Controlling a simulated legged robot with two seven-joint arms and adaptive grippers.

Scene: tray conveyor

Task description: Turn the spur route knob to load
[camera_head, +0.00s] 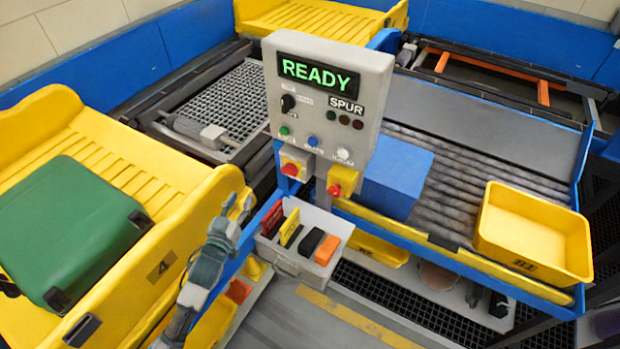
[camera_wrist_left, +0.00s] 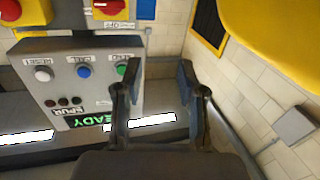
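The black route knob (camera_head: 288,103) is on the upper left of the grey control panel (camera_head: 350,118), below the green READY display (camera_head: 318,75). Its small labels and pointer direction are too small to read. A SPUR label (camera_head: 346,104) is to its right. My left gripper (camera_head: 238,202) is below and left of the panel, apart from the knob, fingers spread and empty. The left wrist view shows the panel upside down, with both open fingers (camera_wrist_left: 157,78) beside its edge; the knob cannot be made out there, perhaps behind a finger. My right gripper is not in view.
Green, blue and white buttons (camera_head: 313,142) sit below the knob, with red emergency buttons (camera_head: 290,169) under them. A grey bin (camera_head: 285,262) of coloured items hangs below. A yellow cart with a green case (camera_head: 75,230) is at left; a yellow tray (camera_head: 530,235) is on the rollers.

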